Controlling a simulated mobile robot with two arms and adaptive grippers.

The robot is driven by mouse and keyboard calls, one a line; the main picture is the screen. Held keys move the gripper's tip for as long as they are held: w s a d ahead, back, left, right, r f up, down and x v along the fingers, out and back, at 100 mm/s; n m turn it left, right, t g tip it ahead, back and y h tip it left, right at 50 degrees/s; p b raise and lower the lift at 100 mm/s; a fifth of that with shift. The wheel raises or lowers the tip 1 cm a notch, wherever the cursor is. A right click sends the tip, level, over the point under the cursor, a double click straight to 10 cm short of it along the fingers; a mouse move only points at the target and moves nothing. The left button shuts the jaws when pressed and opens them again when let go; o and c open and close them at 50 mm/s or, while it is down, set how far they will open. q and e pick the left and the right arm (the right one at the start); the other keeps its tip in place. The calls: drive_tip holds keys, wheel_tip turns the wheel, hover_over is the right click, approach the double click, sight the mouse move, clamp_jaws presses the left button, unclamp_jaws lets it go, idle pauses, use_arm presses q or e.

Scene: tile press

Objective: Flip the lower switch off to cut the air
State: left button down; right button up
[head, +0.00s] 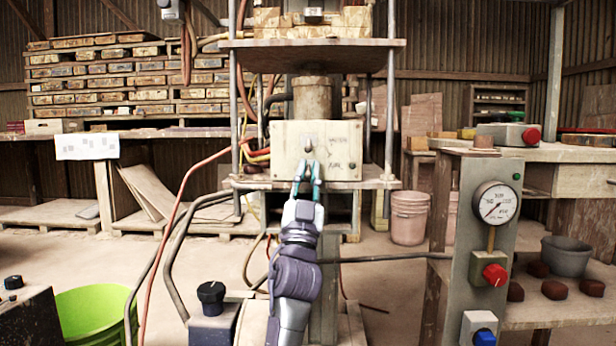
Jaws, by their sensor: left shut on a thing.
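A pale control panel (286,140) is fixed to the press frame in the middle of the head view. An upper toggle switch (308,145) stands on it beside the lettering "VACUUM". The lower lettering seems to read "AIR". My left gripper (308,167) reaches up from the bottom, its fingertips at the panel just below the upper switch. It is shut on the lower switch, which its fingers mostly hide, so I cannot tell which way the lever points. My right gripper is out of view.
A post with a pressure gauge (496,203) and a red knob (494,274) stands to the right. A blue knob (485,337) is below it. Hoses and cables run left of the panel. A green bucket (92,312) stands at lower left, a pink bucket (409,218) behind.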

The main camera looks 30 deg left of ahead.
use_arm(q)
drive_tip(key=c, duration=1.2)
unclamp_jaws()
drive_tip(key=v, duration=1.2)
drive_tip(key=shift+d, duration=0.15)
